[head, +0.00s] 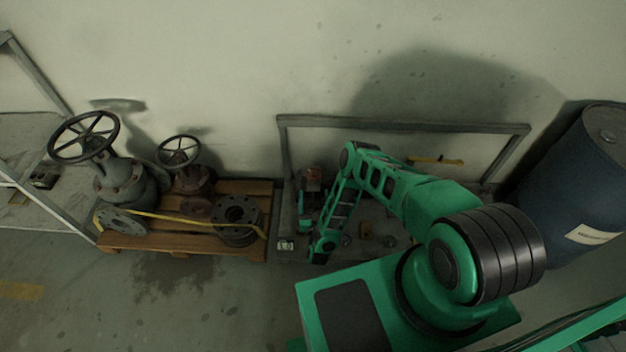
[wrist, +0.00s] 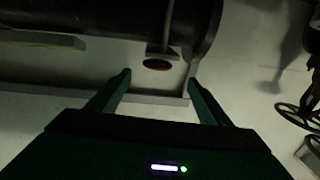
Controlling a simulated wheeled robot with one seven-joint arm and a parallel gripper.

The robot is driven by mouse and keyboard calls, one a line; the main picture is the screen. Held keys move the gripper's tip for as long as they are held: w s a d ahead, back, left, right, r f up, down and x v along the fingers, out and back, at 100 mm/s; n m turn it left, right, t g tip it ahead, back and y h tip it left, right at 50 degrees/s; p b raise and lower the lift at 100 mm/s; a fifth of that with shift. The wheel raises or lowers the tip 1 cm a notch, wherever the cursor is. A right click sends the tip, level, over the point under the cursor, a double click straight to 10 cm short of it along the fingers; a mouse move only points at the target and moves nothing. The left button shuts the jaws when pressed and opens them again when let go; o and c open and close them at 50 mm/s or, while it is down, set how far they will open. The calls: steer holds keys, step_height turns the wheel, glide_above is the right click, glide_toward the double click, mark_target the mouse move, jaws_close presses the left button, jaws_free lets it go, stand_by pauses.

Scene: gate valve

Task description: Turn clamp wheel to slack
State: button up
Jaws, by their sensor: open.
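A small dark red disc (wrist: 157,64), which looks like the clamp wheel, sits near a short rod beside a large dark cylindrical body (wrist: 110,22) in the wrist view. My gripper (wrist: 158,77) is open, its two green fingers apart. The disc appears between and just beyond the fingertips; I cannot tell the exact gap, and nothing is held. In the head view, a red and dark fixture (head: 312,176) stands on the workbench (head: 285,250) at its left end, close to my lowered arm. My arm partly hides it, and the fingers are hard to make out there.
A wooden pallet (head: 185,244) left of the bench holds valves with black handwheels (head: 86,137) and loose flanges. A handwheel (wrist: 295,116) shows at the wrist view's right. A blue drum (head: 575,185) stands right. Small parts lie on the bench. Floor at front left is clear.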

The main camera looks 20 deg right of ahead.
mark_target(314, 181)
steer(key=shift+x, duration=5.05)
steer(key=shift+d+f, duration=0.15)
steer(key=c, duration=1)
steer(key=shift+c, duration=0.2)
